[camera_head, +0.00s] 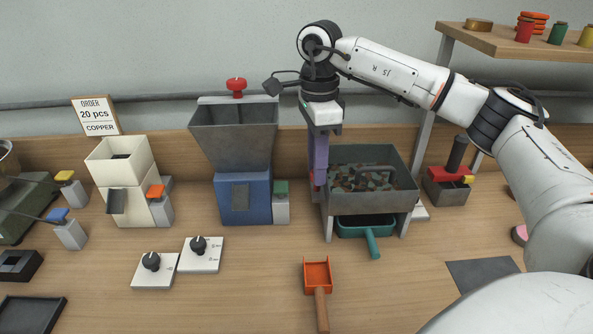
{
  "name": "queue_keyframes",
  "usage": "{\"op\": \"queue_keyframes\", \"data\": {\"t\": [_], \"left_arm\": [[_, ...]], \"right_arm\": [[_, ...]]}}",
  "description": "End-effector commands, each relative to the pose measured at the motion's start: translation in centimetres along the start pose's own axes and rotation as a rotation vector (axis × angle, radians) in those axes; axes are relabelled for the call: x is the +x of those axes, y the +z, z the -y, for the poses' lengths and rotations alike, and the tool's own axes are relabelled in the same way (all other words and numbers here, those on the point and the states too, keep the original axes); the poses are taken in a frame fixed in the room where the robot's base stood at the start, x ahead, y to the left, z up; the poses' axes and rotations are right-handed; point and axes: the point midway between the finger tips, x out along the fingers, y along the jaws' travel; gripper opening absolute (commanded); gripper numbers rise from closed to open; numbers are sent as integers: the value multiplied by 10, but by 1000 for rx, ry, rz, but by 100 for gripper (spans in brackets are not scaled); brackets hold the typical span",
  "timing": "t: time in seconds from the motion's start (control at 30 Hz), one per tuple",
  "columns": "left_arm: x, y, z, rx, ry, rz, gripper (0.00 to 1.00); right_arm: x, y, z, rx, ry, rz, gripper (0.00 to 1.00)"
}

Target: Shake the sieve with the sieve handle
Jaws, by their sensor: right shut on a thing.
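The sieve (375,203) is a grey open box on legs, holding many small dark, green and reddish pieces. A purple upright handle (318,150) stands at its left side. My right gripper (318,181) points down at this handle and is shut on it; its fingers partly hide the handle and the sieve's left wall. A teal tray (352,228) with a teal handle sits under the sieve. My left gripper is not in view.
A blue-based hopper (243,200) stands left of the sieve. An orange scoop (317,277) lies in front. Two dial boxes (201,256) sit at front left. A red-topped device (448,180) is at right, near a dark mat (484,272). A shelf (520,42) hangs at upper right.

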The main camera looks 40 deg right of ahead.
Motion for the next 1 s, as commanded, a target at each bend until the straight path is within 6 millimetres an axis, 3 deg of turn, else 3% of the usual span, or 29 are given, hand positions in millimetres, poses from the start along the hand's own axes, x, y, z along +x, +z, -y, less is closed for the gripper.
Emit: {"op": "queue_keyframes", "data": {"t": [0.13,0.3,0.33,0.43,0.77,1.0], "left_arm": [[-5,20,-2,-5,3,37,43],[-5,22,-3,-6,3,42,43],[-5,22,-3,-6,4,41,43],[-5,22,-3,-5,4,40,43],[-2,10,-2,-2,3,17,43],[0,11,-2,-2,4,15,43]], "right_arm": [[-2,-3,1,3,-3,9,0],[-2,-3,1,3,-3,9,0],[-2,-3,1,3,-3,9,29],[-2,-3,1,2,-3,8,43],[-5,-3,2,2,-4,7,43],[-42,-2,2,2,-7,10,43]]}}
